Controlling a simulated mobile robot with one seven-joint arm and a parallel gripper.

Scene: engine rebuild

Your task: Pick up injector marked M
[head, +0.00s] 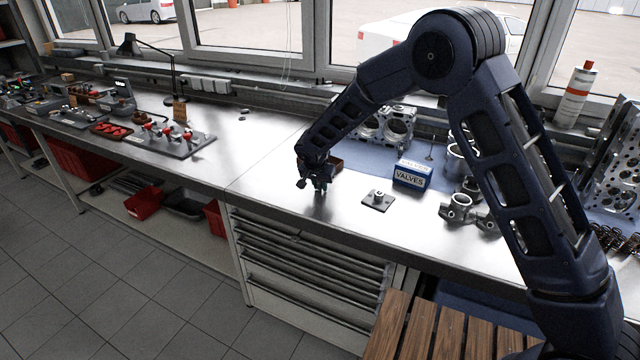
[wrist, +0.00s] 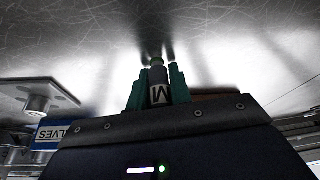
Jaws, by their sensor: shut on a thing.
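My gripper (head: 319,187) is low over the metal bench top, left of the blue and white VALVES box. In the wrist view its green fingers (wrist: 158,92) are shut on the injector marked M (wrist: 158,76). In the head view the injector is too small to make out.
A metal plate with a short post (head: 378,200) lies right of my gripper. The VALVES box (head: 411,175) stands behind it, with engine parts farther right. A small brown container (head: 336,164) is close behind my gripper. The bench to the left is clear up to a fixture with red knobs (head: 172,140).

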